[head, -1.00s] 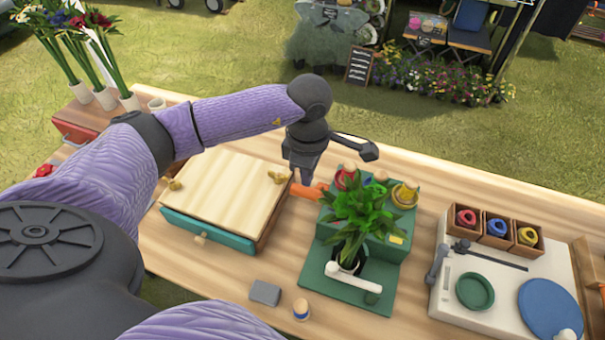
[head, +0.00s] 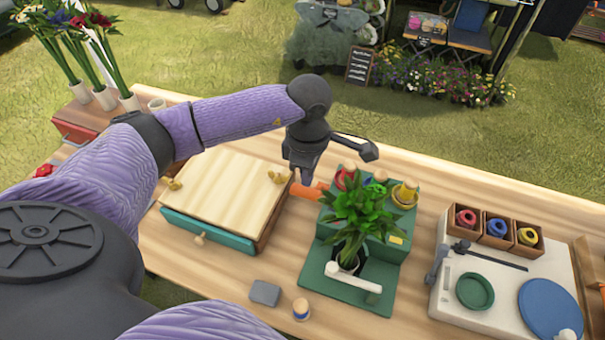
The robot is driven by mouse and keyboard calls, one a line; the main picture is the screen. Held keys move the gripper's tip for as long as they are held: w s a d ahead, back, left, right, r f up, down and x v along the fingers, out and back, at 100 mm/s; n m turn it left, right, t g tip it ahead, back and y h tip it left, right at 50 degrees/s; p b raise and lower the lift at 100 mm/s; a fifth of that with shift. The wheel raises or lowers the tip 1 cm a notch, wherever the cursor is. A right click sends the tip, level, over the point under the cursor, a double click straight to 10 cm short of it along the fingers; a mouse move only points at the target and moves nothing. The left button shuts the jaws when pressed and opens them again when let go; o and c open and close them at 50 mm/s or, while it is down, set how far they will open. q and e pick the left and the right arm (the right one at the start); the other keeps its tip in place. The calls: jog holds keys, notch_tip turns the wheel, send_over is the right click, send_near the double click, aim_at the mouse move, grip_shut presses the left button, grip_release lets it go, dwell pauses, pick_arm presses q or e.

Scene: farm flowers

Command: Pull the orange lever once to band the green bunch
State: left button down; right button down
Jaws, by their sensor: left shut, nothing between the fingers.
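The green bunch (head: 362,215) stands upright in the dark holder of the green banding stand (head: 340,300), behind a white bar. The orange lever (head: 308,191) sticks out to the left from the back of the stand. My left gripper (head: 305,180) is shut and empty, pointing down at the lever's left part. It partly covers the lever, and I cannot tell whether it touches it. Red, blue and yellow band spools (head: 404,194) sit on top of the stand, partly hidden by the leaves. My right gripper is not in view.
A wooden box with a teal drawer (head: 208,231) stands close left of the lever. A grey block (head: 265,293) and a small striped peg (head: 300,309) lie in front. A white station with ribbon rolls (head: 497,228) is at right. Flowers in white vases (head: 105,98) stand at back left.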

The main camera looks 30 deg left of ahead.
pick_arm(q)
jog(key=shift+f, duration=0.1)
jog(key=shift+f+b, duration=1)
jog(key=shift+f, duration=0.1)
jog(key=shift+s+d+f+b, duration=0.15)
jog(key=shift+s+f+b, duration=0.1)
jog(key=shift+s+f, duration=0.4)
jog(key=shift+s+d+f+b, duration=0.15)
jog(key=shift+s+f+b, duration=0.05)
jog(key=shift+s+f, duration=0.45)
jog(key=f, duration=0.1)
jog(key=s+f+b, duration=0.2)
jog(key=shift+d+f, duration=0.15)
jog(key=shift+d, duration=0.1)
